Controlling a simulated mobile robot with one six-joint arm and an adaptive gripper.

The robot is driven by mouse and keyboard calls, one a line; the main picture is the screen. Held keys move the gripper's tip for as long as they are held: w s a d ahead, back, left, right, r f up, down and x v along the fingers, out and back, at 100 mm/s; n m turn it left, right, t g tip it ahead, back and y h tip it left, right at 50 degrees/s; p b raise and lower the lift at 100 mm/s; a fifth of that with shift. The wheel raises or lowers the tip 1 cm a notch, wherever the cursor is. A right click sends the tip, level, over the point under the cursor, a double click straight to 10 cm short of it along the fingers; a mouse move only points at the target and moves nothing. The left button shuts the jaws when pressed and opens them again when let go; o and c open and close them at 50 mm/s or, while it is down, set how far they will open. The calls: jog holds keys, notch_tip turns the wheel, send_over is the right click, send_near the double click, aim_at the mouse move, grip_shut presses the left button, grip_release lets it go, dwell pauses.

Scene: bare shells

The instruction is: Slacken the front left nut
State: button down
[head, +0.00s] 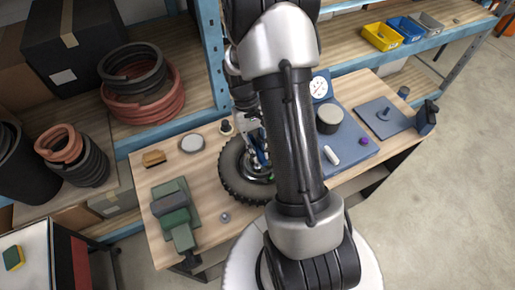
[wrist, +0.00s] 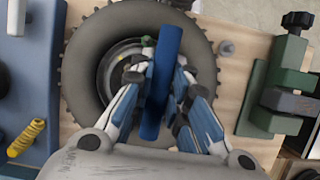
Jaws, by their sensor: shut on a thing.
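A wheel with a black knobbly tyre (head: 231,178) lies flat on the wooden bench, and it fills the middle of the wrist view (wrist: 84,75). Its metal hub (wrist: 112,66) shows only partly, behind my gripper. My gripper (wrist: 158,85) is shut on a long blue bar-shaped tool (wrist: 168,50), which stands over the hub. The tool's lower end is hidden, so I cannot tell whether it touches a nut. I cannot make out the front left nut. In the head view my arm covers part of the wheel.
A green vise (head: 175,215) stands left of the wheel; a small grey part (head: 225,217) lies near the tyre. A blue board (head: 345,150) with a grey cylinder (head: 329,119) is on the right. A yellow coiled piece (wrist: 27,138) shows in the wrist view.

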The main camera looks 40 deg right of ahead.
jog(key=n+h, duration=0.1)
jog(key=n, duration=0.1)
jog(key=shift+n, duration=0.4)
jog(key=shift+n, duration=0.3)
jog(key=shift+n+h, duration=0.6)
jog(key=shift+n, duration=0.5)
jog(key=shift+n+t+h, duration=0.3)
jog(key=shift+n+h, duration=0.2)
jog(key=shift+n, duration=0.9)
